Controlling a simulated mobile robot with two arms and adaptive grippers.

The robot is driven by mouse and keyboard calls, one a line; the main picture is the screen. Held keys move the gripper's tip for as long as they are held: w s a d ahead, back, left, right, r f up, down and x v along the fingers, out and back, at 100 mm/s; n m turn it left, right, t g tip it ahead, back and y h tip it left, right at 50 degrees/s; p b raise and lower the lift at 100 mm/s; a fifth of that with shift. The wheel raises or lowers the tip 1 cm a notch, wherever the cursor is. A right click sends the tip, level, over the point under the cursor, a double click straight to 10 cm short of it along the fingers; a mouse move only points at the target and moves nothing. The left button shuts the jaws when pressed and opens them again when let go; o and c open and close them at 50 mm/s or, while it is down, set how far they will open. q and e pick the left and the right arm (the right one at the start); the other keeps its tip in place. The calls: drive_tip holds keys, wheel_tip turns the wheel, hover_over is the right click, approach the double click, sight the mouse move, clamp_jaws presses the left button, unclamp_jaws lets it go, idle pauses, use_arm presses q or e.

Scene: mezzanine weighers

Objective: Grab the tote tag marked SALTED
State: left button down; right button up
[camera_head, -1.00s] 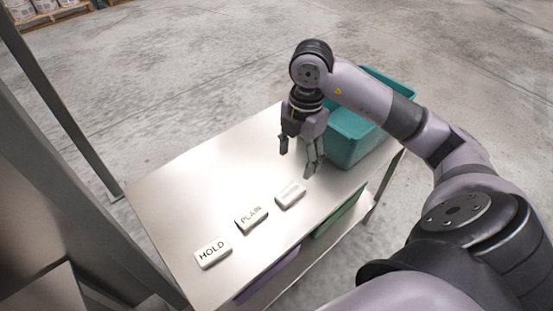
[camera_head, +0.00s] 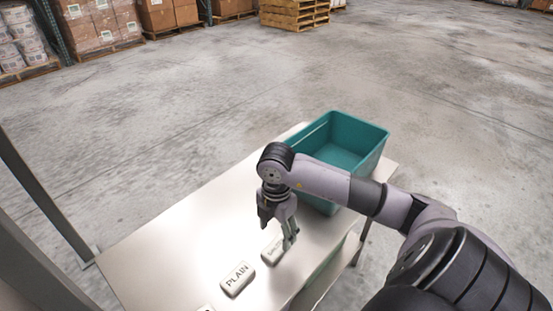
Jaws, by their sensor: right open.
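A white tag (camera_head: 270,254) lies flat on the steel table; its lettering is partly hidden by my gripper and only its first letters show, seemingly "SAL". The tag marked PLAIN (camera_head: 237,279) lies to its lower left. A sliver of another white tag (camera_head: 206,308) shows at the bottom edge. My right gripper (camera_head: 277,233) is open and points down at the partly covered tag, with one finger in front of its right end. I cannot tell whether it touches the tag. My left gripper is out of view.
A teal tote (camera_head: 368,165) stands on the table's far right end, behind my right arm. The table top (camera_head: 180,240) is bare to the left of the tags. Grey posts (camera_head: 45,190) stand at left. Pallets of boxes (camera_head: 100,30) are far back.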

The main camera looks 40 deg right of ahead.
sight(278, 245)
drive_tip(key=shift+s+f, duration=0.1)
drive_tip(key=shift+f, duration=0.25)
drive_tip(key=f, duration=0.3)
drive_tip(key=shift+s+f, duration=0.2)
drive_tip(key=shift+f, duration=0.55)
drive_tip(key=c, duration=1.1)
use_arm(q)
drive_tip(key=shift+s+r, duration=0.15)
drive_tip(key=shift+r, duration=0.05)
use_arm(e)
drive_tip(key=shift+c, duration=0.2)
drive_tip(key=shift+r, duration=0.1)
